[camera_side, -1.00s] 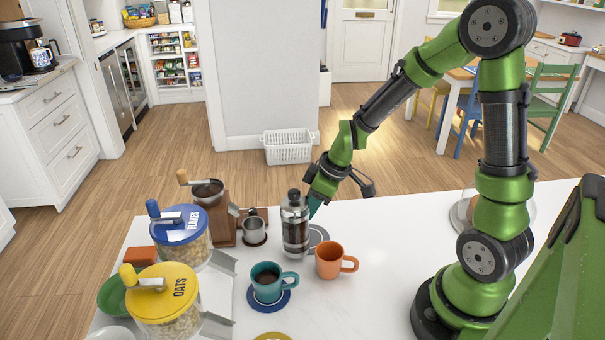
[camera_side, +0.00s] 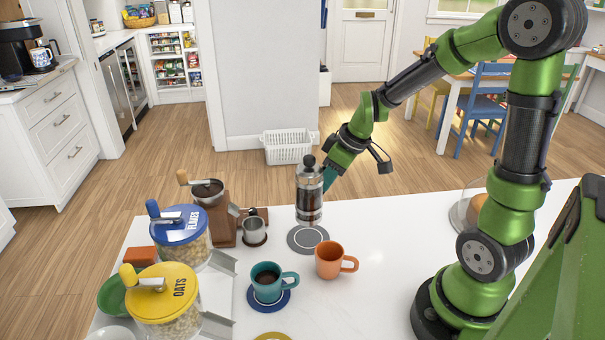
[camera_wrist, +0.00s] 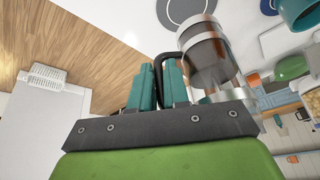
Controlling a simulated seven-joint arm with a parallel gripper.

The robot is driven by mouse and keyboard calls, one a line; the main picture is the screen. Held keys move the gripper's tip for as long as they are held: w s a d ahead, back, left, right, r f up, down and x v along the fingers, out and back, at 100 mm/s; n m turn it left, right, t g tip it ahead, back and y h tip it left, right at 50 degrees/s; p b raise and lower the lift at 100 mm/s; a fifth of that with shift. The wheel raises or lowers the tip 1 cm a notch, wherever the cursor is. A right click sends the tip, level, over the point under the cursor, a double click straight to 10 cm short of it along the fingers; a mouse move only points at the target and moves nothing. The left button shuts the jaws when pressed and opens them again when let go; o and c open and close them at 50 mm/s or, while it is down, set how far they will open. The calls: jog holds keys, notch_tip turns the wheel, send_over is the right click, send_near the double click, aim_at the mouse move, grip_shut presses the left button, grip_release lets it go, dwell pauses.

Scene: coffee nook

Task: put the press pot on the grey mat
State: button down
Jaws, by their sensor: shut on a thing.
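The press pot (camera_side: 309,197) is a glass and metal pot with a black knob and dark contents. It is held upright above the grey mat (camera_side: 294,240), apart from it, in the side view. My gripper (camera_side: 327,177) is shut on the press pot's handle from the right. In the wrist view the press pot (camera_wrist: 208,55) is at the upper right, and the teal fingers of my gripper (camera_wrist: 158,82) close around its black handle. The round grey mat (camera_wrist: 172,12) shows partly at the top there.
An orange mug (camera_side: 329,262) stands just right of and nearer than the mat. A teal cup (camera_side: 264,273) on a blue coaster stands in front. A metal cup (camera_side: 254,229) and a wooden grinder (camera_side: 223,222) stand to the left. The counter right of the mugs is clear.

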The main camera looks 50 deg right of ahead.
jog(key=shift+f, duration=3.2)
jog(key=c, duration=1.1)
grip_release()
jog(key=shift+f, duration=0.1)
jog(key=v, duration=1.2)
jog(key=s+a+r+m+t, duration=0.1)
jog(key=s+a+r+m, duration=0.2)
jog(key=a, duration=0.3)
jog(key=s+a+r+m+t, duration=0.1)
jog(key=s+a+r+m, duration=0.2)
jog(key=s+a+r, duration=0.1)
jog(key=shift+a+r+t+y, duration=0.3)
jog(key=shift+a+r, duration=0.25)
jog(key=shift+a, duration=0.6)
jog(key=shift+w, duration=0.1)
